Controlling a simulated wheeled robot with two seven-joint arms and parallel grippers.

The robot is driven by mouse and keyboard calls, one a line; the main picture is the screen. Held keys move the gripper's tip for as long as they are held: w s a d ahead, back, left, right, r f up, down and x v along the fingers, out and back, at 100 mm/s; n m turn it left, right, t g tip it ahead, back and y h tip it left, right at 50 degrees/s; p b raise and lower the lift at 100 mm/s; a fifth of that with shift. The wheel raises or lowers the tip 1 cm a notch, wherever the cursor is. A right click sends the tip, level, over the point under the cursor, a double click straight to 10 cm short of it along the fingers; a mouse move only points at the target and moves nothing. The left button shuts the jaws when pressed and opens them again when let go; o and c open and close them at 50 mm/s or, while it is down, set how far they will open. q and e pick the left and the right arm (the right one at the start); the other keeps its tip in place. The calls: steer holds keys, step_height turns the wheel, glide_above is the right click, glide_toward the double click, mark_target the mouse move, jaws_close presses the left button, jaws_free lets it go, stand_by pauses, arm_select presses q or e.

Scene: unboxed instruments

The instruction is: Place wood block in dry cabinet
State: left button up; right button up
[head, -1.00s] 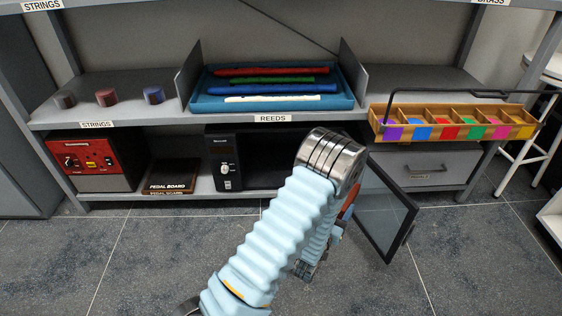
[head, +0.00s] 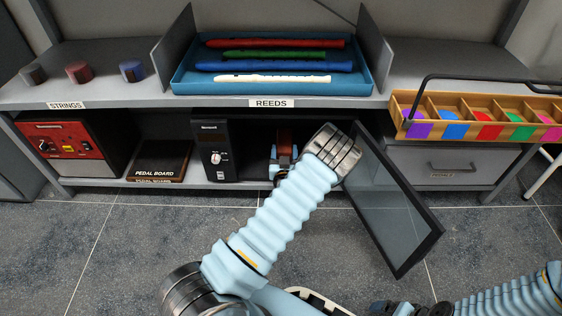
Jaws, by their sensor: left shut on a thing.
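The dry cabinet (head: 217,150) is a black box on the lower shelf with a control panel at its left. Its glass door (head: 385,200) stands open, swung out to the right. My left gripper (head: 284,158) is at the cabinet's opening, partly hidden by my own wrist. It is shut on the reddish-brown wood block (head: 286,137), which shows against the dark interior. I cannot tell how deep inside the block is, or whether it touches the cabinet floor. My right arm shows at the bottom right; its dark end (head: 396,308) is cut off by the frame edge.
A red-fronted device (head: 70,141) and a pedal board (head: 160,160) stand left of the cabinet. Above are a blue tray (head: 270,88) of recorders and several small round pieces. A wooden compartment box (head: 480,108) sits at the right, above a grey drawer (head: 440,165).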

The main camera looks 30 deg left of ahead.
arm_select(q)
steer(key=a+f, duration=0.1)
steer(key=w+a+f, duration=0.1)
steer(key=f, duration=0.1)
steer(key=shift+w+a+f+b, duration=0.1)
steer(key=shift+w+a+b, duration=0.1)
steer(key=shift+b, duration=0.2)
step_height(320, 180, down, 3)
steer(key=shift+f+b, duration=0.2)
steer(key=shift+b, duration=0.25)
steer(key=shift+r, duration=0.1)
steer(key=o, duration=1.2)
steer(key=shift+s, duration=0.1)
steer(key=p+v, duration=0.2)
steer(key=v, duration=0.9)
steer(key=shift+s+d, duration=0.15)
steer(key=shift+s, duration=0.2)
